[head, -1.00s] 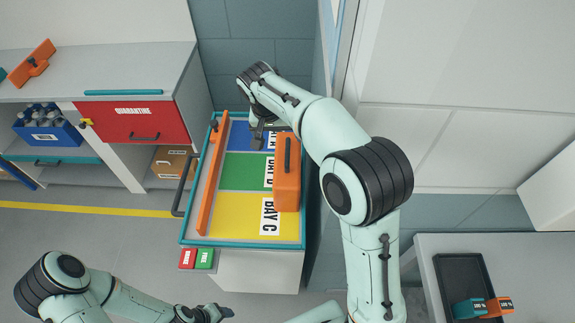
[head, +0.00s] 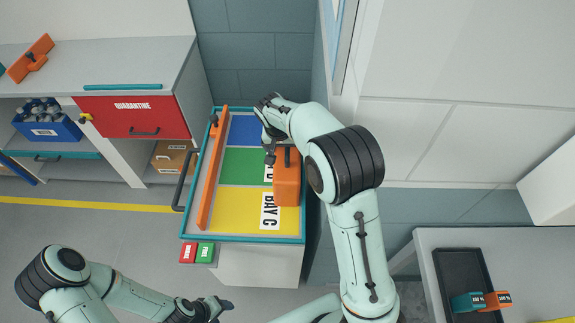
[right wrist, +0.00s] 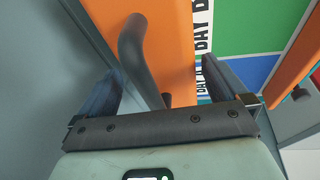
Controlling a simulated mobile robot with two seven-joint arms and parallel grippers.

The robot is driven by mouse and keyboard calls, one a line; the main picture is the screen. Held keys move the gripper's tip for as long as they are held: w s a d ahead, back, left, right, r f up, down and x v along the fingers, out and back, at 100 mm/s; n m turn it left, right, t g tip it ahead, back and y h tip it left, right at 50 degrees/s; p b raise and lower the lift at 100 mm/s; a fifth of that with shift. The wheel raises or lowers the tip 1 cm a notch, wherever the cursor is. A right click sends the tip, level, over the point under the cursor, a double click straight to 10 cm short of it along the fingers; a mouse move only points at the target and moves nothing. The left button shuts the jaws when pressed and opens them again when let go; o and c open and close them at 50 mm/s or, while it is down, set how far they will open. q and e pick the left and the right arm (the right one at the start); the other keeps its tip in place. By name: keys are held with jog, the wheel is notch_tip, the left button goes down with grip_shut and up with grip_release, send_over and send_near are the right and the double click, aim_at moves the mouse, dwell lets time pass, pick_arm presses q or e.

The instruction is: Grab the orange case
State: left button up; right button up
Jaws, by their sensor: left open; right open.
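The orange case (head: 287,190) lies on the right side of the cart top, across the green and yellow bays, with a dark bar handle (right wrist: 133,50) on it. My right gripper (head: 270,155) is open at the case's far end, by the handle, and partly hidden by my arm. In the right wrist view, the open fingers (right wrist: 168,75) stand on either side of the handle, with the orange surface behind. Whether they touch it I cannot tell. My left gripper (head: 225,304) is open and empty, low in the head view, away from the case.
The cart's teal rim (head: 240,239) surrounds blue, green and yellow bays. An orange rail (head: 212,175) runs along its left side. A wall panel borders the right. A red quarantine drawer (head: 133,117) is left. A black tray (head: 460,275) sits on the right counter.

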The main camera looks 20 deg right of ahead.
jog(key=c, duration=1.8)
jog(key=shift+r, duration=0.1)
